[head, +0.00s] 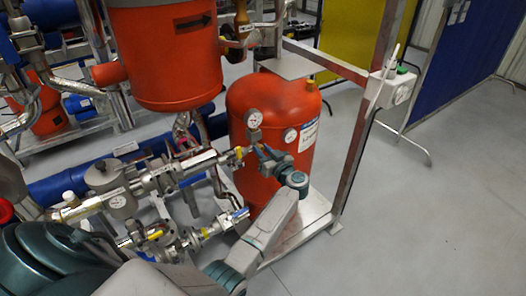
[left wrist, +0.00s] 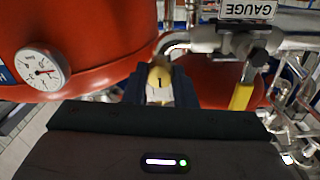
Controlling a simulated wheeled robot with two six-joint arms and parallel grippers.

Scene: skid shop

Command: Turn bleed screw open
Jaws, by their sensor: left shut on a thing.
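The bleed screw (left wrist: 159,77) shows in the left wrist view as a small round brass-coloured head with a dark mark on its face. It sits just under the pipework with the GAUGE label (left wrist: 248,9). My left gripper (left wrist: 158,92) is shut on it, with one dark finger on each side. In the head view my left gripper (head: 265,153) is at the pipe fitting in front of the red tank (head: 272,100), below a round pressure gauge (head: 253,118). The gripper hides the screw there. My right gripper is in neither view.
A valve with a yellow lever (left wrist: 242,95) is close to the right of the gripper in the left wrist view. A second dial (left wrist: 42,70) is on the left. Metal pipes and valves (head: 120,200) crowd the left side; a skid post (head: 355,150) stands right. The floor at right is clear.

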